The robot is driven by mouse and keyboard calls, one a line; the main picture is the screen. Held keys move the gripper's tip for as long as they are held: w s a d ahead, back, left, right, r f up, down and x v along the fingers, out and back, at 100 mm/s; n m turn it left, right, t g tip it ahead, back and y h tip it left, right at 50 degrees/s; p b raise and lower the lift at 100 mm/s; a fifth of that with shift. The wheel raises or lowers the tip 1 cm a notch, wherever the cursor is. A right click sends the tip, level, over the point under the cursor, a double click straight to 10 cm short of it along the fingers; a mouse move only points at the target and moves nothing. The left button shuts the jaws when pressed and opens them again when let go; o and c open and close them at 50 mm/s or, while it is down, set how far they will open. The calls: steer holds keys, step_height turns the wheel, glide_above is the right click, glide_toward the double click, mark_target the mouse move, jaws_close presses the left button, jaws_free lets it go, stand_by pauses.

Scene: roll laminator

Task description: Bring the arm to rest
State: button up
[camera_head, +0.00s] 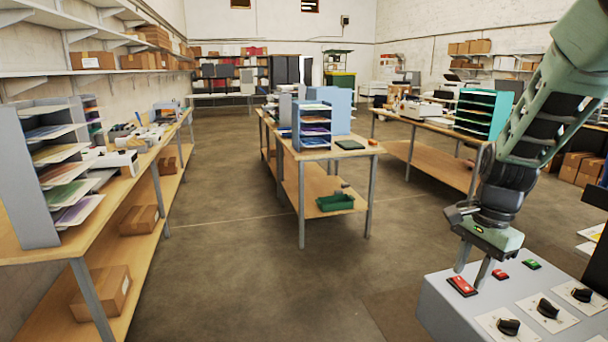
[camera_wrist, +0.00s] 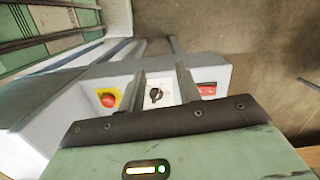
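My arm comes down from the upper right in the head view. A red emergency button on a yellow plate (camera_wrist: 108,99) is left of the fingers, and a red switch (camera_wrist: 207,89) is right.
The panel also carries a small red button (camera_head: 500,274), a green button (camera_head: 531,264) and several black knobs (camera_head: 548,308). A long workbench (camera_head: 135,185) runs along the left; a center table (camera_head: 330,152) and another bench (camera_head: 440,127) stand behind. The floor between them is clear.

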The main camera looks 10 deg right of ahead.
steer(key=s+a+f+n+b, duration=0.25)
steer(key=a+n, duration=0.45)
steer(key=a, duration=0.5)
steer(key=s+a+f+n+b, duration=0.2)
steer(key=s+a+n+b, duration=0.2)
steer(key=s+a+n, duration=1.1)
steer(key=shift+s+f+n+h, duration=0.2)
steer(key=shift+s+n+h, duration=0.1)
steer(key=shift+s+n, duration=0.45)
